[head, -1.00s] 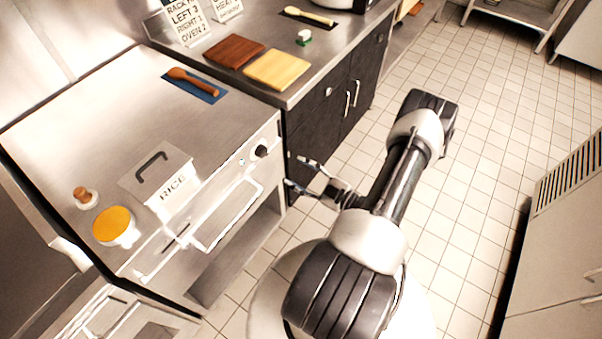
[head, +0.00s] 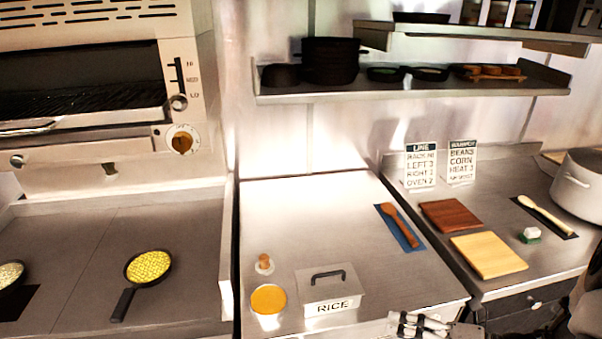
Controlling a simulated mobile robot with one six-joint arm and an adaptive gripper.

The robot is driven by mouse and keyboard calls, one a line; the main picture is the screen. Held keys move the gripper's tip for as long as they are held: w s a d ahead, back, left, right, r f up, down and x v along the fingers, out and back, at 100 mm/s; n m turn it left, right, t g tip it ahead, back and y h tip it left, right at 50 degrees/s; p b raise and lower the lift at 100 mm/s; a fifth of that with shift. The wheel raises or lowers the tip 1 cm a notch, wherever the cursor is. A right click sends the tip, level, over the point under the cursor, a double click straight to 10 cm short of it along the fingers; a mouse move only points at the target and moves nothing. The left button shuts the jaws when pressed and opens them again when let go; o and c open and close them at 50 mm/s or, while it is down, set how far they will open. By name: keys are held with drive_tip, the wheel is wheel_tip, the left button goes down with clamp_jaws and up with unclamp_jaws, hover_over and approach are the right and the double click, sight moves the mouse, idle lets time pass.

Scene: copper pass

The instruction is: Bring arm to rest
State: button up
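My gripper (head: 418,325) shows at the bottom edge of the head view, just in front of the steel counter (head: 345,225) and right of the RICE box (head: 328,290). Its two pale fingertips are apart, with nothing seen between them. Part of my arm (head: 584,310) shows at the lower right corner. The rest of the arm is out of the frame.
An orange-topped tub (head: 268,299) and a small wooden-knobbed item (head: 264,264) stand left of the box. A wooden spoon (head: 403,226), two boards (head: 488,255) and a pot (head: 579,184) lie rightward. A pan of corn (head: 148,268) sits left. A shelf (head: 410,88) hangs above.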

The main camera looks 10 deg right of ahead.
drive_tip(key=s+a+r+n+g+h, duration=0.2)
drive_tip(key=s+a+r+n+g, duration=0.3)
drive_tip(key=n, duration=0.5)
drive_tip(key=s+a+r+n+g+h, duration=0.25)
drive_tip(key=a+n, duration=0.35)
drive_tip(key=n, duration=0.3)
drive_tip(key=s+r+n+t+h, duration=0.2)
drive_tip(key=r+n+h, duration=0.2)
drive_tip(key=n, duration=0.6)
drive_tip(key=s+r+n+t+h, duration=0.2)
drive_tip(key=s+r+n+h, duration=0.1)
drive_tip(key=n, duration=0.8)
drive_tip(key=shift+s+a+r+h, duration=0.2)
drive_tip(key=shift+s+r+h, duration=0.15)
drive_tip(key=shift+r, duration=0.5)
